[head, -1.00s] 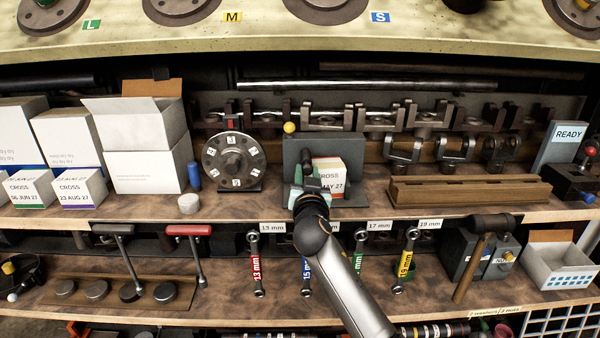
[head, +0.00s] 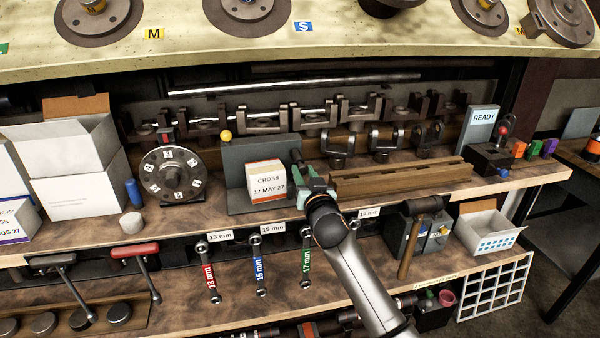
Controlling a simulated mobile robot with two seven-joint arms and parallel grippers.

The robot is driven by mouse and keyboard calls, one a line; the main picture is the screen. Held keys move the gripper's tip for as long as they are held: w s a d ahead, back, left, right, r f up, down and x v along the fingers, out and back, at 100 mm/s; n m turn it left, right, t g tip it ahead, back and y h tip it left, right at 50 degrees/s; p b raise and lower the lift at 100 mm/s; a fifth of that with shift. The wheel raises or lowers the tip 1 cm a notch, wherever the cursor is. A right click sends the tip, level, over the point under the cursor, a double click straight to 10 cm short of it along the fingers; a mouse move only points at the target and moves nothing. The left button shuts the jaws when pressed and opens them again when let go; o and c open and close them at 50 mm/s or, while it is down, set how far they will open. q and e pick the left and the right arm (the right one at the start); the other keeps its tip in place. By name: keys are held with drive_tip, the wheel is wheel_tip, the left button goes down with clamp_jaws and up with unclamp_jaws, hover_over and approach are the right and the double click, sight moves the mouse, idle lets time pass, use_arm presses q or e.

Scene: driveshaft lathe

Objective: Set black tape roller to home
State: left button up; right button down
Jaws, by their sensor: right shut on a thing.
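My right gripper (head: 312,186), with pale green fingers, is at the upper shelf, just right of the white CROSS 17 MAY 27 box (head: 267,184). It is shut on a small dark thing (head: 297,157) that sticks up behind the fingers. This looks like the black tape roller, but the gripper hides most of it. Orange (head: 518,149), green (head: 534,149) and purple (head: 550,147) blocks, perhaps other tape rollers, stand in a row at the shelf's right end. My left gripper is not in view.
A brown grooved block (head: 400,182) lies right of my gripper. A READY sign (head: 481,130) and a dark device with a red knob (head: 492,158) stand beyond it. A hammer (head: 412,235) and wrenches hang below. The shelf's right end has some free room.

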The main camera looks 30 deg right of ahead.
drive_tip(key=shift+d, duration=0.2)
drive_tip(key=c, duration=0.6)
unclamp_jaws()
drive_tip(key=shift+d, duration=0.1)
drive_tip(key=shift+o, duration=0.2)
drive_tip(key=shift+s+a, duration=0.3)
drive_tip(key=shift+s, duration=0.3)
drive_tip(key=v, duration=1.1)
drive_tip(key=shift+s+b, duration=0.15)
drive_tip(key=shift+b, duration=0.15)
